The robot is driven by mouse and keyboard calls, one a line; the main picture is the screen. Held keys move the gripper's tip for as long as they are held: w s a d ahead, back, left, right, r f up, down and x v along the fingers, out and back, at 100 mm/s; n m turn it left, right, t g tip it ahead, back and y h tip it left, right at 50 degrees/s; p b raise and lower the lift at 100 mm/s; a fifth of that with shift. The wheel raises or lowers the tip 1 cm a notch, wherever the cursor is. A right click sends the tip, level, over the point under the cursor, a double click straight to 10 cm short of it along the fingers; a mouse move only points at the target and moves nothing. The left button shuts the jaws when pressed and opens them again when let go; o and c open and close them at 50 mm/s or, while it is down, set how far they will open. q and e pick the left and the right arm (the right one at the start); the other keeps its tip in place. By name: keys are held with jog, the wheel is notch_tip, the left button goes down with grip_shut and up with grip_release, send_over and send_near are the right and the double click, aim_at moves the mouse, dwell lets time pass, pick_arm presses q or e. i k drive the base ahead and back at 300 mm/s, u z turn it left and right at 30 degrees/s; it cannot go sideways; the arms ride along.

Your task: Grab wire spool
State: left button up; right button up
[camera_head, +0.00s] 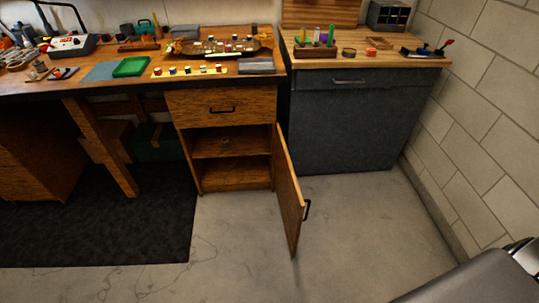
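A wooden cabinet (220,187) under the workbench has its door (290,195) swung open toward me. A small dark object (225,142) sits on its middle shelf (243,147). It may be the wire spool, but it is too small to tell. No other thing is clearly a wire spool. Neither of my grippers shows in the head view. Only a grey part of my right arm appears in the bottom right corner.
The workbench (45,88) holds a green tray (131,66) and many small parts. A grey cabinet (350,125) stands right of the open door. A block wall (490,130) bounds the right. A dark mat (90,235) lies left; the concrete floor (240,250) ahead is clear.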

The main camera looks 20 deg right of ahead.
aim_at(225, 140)
jog(key=z, duration=2.3)
jog(key=i, duration=1.9)
jog(key=u, duration=2.85)
